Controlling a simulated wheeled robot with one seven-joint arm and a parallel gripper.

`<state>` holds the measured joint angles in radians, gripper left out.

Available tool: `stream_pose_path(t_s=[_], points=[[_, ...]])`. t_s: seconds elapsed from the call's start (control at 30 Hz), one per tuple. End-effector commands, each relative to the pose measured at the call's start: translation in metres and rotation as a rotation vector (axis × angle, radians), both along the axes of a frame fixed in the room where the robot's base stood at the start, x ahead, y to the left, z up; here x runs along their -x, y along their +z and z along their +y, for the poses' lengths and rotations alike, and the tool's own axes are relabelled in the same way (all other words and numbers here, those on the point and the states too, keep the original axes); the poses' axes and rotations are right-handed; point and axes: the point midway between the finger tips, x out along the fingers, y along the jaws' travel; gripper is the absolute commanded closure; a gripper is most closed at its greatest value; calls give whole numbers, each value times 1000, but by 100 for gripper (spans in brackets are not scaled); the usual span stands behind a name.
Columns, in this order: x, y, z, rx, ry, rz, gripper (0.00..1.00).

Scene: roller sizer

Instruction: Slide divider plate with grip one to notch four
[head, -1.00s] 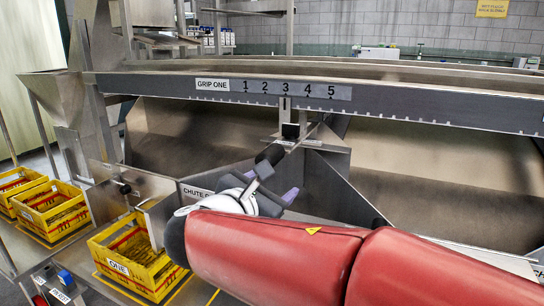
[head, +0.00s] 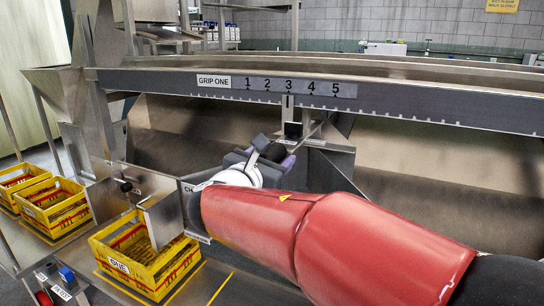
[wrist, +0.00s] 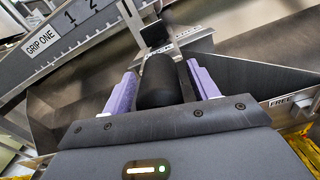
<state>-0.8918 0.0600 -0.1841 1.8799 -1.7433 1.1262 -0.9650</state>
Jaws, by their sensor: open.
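The black cylindrical grip (head: 276,151) sticks out toward me from the divider's steel bracket (head: 316,142) below the long rail. The pointer (head: 290,106) on the divider lines up with the number 3 on the label strip (head: 310,88). My gripper (head: 263,158) is open around the grip. In the wrist view, the grip (wrist: 159,84) lies between the purple fingers of my gripper (wrist: 162,76), with gaps visible on both sides. The black block (wrist: 154,34) shows beyond it. My red arm hides part of the chute area below.
The notched rail (head: 430,104) runs across above my gripper. Sloped steel chute panels (head: 420,170) lie behind and to the right. A steel wall (head: 150,190) and yellow crates (head: 140,258) stand at left. A FREE label (wrist: 281,102) shows in the wrist view.

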Motion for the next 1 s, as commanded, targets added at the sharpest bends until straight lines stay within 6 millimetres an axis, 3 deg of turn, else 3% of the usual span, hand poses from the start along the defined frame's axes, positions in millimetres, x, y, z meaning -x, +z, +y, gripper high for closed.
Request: stream_pose_path(t_s=[0.27,0.7,0.83,1.0], points=[[-1,0,-1,0,0,0,43],[-1,0,-1,-1,0,0,100],[1,0,-6,-2,-2,-1,100],[12,-2,-36,-2,-5,-2,100]])
